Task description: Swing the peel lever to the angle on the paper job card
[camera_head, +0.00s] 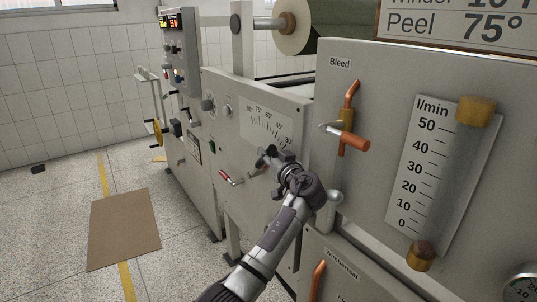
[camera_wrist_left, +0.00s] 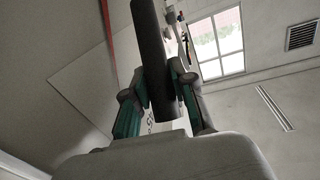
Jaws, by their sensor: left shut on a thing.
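The job card (camera_head: 455,22) at the top right of the head view reads Peel 75°. A printed angle scale (camera_head: 268,127) is on the grey machine panel, with 75 near its upper left end. My left gripper (camera_head: 268,157) is just below the scale. In the left wrist view its green-lined fingers (camera_wrist_left: 155,98) are shut on a dark cylindrical grip (camera_wrist_left: 153,55), which I take to be the peel lever's. In the head view the gripper mostly hides the lever, so its angle cannot be read. My right gripper is not in view.
A small red-handled lever (camera_head: 231,178) sits left of my gripper. The Bleed valve with its orange handle (camera_head: 353,139) and the l/min flow meter (camera_head: 440,175) are on the nearer cabinet at right. A brown mat (camera_head: 124,229) lies on open floor at left.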

